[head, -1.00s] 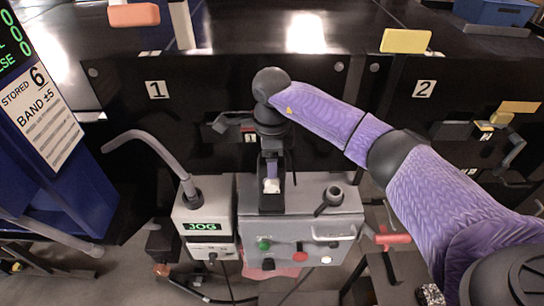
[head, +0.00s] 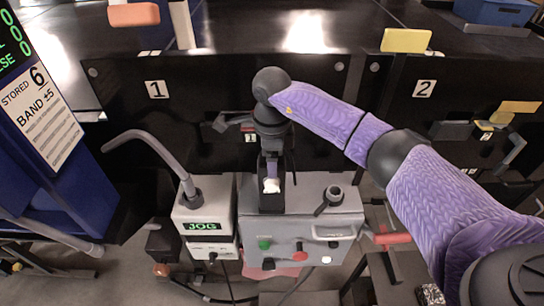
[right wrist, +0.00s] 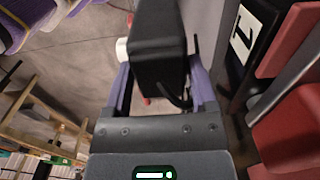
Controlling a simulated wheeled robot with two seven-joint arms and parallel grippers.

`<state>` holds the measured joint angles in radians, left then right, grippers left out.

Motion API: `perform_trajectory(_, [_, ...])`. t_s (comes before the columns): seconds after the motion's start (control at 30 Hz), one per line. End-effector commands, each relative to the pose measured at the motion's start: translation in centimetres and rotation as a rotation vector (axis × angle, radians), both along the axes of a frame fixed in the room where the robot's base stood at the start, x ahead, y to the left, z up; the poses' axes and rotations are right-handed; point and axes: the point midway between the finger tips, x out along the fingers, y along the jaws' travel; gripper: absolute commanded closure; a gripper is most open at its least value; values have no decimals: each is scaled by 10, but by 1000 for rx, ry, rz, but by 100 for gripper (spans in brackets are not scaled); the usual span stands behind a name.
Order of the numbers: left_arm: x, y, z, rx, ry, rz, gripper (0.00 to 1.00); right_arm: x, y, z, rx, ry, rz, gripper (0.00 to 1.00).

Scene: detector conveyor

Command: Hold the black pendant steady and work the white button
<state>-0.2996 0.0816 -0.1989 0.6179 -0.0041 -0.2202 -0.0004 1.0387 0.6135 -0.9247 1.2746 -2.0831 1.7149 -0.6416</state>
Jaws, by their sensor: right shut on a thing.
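The black pendant (right wrist: 158,45) fills the top middle of the right wrist view, between the two purple fingers of my right gripper (right wrist: 160,88). The gripper is shut on it. The white button (right wrist: 122,50) sticks out from the pendant's left side in that view. In the head view my right gripper (head: 271,168) points down at the black upright pendant (head: 272,202) in front of the grey control box. The white button also shows there (head: 271,186), just below the fingers. The fingertips are partly hidden. My left gripper is in neither view.
The grey control box (head: 318,212) carries green, red, black and white buttons and a dark knob. Black panels marked 1 and 2 stand behind.

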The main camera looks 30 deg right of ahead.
Motion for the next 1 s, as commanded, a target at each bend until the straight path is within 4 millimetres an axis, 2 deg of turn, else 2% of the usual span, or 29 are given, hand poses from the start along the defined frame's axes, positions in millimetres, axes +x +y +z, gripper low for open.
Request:
perform_trajectory(0.1, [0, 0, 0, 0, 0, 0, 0, 0, 0, 0, 0, -1, 0, 100])
perform_trajectory(0.13, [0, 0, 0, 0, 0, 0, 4, 0, 0, 0, 0, -1, 0, 100])
perform_trajectory(0.5, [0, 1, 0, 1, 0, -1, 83, 0, 0, 0, 0, -1, 0, 100])
perform_trajectory(0.6, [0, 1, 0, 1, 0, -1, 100, 0, 0, 0, 0, -1, 0, 100])
perform_trajectory(1.0, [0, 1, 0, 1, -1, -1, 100, 0, 0, 0, 0, -1, 0, 100])
